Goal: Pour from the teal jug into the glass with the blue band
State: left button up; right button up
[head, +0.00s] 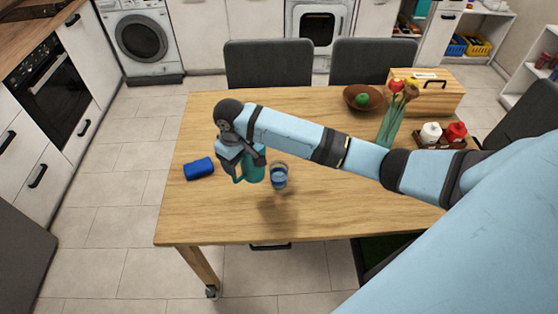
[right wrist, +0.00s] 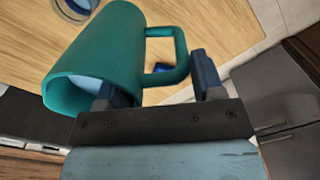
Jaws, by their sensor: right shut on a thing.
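The teal jug (head: 253,168) is held above the table by my right gripper (head: 245,158), just left of the glass with the blue band (head: 279,176). The glass stands upright on the table; whether it holds any liquid is hard to tell. In the right wrist view, my right gripper (right wrist: 158,82) is shut on the handle side of the jug (right wrist: 112,52), whose mouth faces the lower left with something pale blue inside. Part of the glass (right wrist: 75,8) shows at the top left there. The jug looks close to upright in the head view. My left gripper is not in view.
A blue cloth-like block (head: 199,168) lies at the table's left. Behind to the right are a brown bowl (head: 358,101) with a green fruit, a vase of flowers (head: 390,125), a wooden box (head: 432,100) and a tray with two jars (head: 440,141). The table's front left is clear.

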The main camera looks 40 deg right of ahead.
aim_at(251, 172)
notch_tip(251, 172, down, 10)
jog(key=a+n+p, duration=0.2)
jog(key=n+p, duration=0.1)
jog(key=n, duration=0.1)
jog(key=shift+w+f+n+p, duration=0.25)
jog(key=shift+w+n+p, duration=0.05)
jog(key=shift+w+n, duration=0.15)
jog(key=shift+s+d+r+t+y, duration=0.2)
jog(key=shift+d+r+y, duration=0.05)
jog(key=shift+d+y, duration=0.25)
jog(key=shift+s+d+r+t+y, duration=0.15)
jog(key=shift+d+r+t+y, duration=0.15)
jog(key=shift+y, duration=0.2)
jog(key=shift+s+d+r+t+y, duration=0.1)
jog(key=shift+s+d+t+y, duration=0.05)
jog(key=shift+d+y, duration=0.5)
jog(key=shift+s+d+r+t+y, duration=0.1)
jog(key=shift+s+d+t+y, duration=0.05)
jog(key=shift+d+y, duration=0.5)
